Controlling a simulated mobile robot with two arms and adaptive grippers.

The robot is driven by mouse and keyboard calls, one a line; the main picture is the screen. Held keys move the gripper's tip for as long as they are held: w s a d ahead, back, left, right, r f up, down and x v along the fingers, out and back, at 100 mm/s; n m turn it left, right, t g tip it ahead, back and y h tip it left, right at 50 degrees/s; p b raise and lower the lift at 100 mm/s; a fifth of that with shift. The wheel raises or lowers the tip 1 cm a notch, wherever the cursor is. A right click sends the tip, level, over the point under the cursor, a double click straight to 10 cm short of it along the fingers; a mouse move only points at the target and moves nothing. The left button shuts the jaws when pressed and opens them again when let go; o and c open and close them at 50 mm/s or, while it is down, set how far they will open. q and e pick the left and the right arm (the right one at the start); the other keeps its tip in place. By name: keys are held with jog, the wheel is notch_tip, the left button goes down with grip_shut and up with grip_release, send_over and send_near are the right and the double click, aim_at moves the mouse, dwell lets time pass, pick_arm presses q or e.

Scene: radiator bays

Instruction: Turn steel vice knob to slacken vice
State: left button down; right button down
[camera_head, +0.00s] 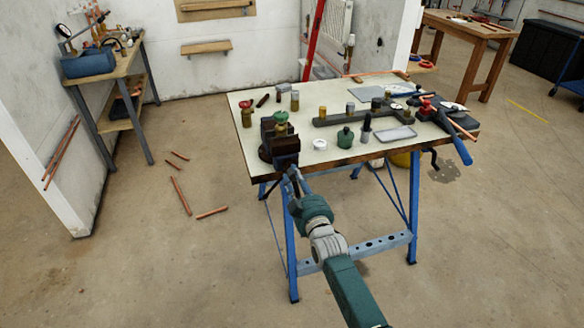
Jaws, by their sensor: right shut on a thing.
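The dark vice (280,147) is fixed at the near left corner of the pale workbench top (310,150). A green-topped fitting (281,117) shows at the top of the vice; I cannot tell how firmly its jaws hold it. My right arm comes up from the bottom of the view. My right gripper (293,178) is at the front of the vice, just below the bench edge, and is shut on the steel vice knob. The gripper and wrist hide most of the knob, so its turn cannot be made out. My left gripper is out of view.
Several small fittings, a dark rail (352,116) and a grey tray (396,134) are on the bench top. A blue-handled tool (462,150) overhangs its right end. Copper pipes (181,195) lie on the floor at left. The floor in front is mostly clear.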

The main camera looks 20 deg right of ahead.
jog(key=n, duration=0.2)
jog(key=shift+n, duration=0.4)
jog(key=n, duration=0.4)
jog(key=shift+n+b, duration=0.3)
jog(key=shift+b, duration=0.1)
jog(key=n+b, duration=0.2)
jog(key=n, duration=0.5)
jog(key=shift+f, duration=0.1)
jog(key=n+b, duration=0.1)
jog(key=n, duration=0.4)
jog(key=shift+r+n, duration=0.3)
jog(key=shift+n, duration=0.7)
jog(key=c, duration=1.7)
grip_release()
jog(key=shift+o, duration=0.3)
jog(key=shift+w+f, duration=0.15)
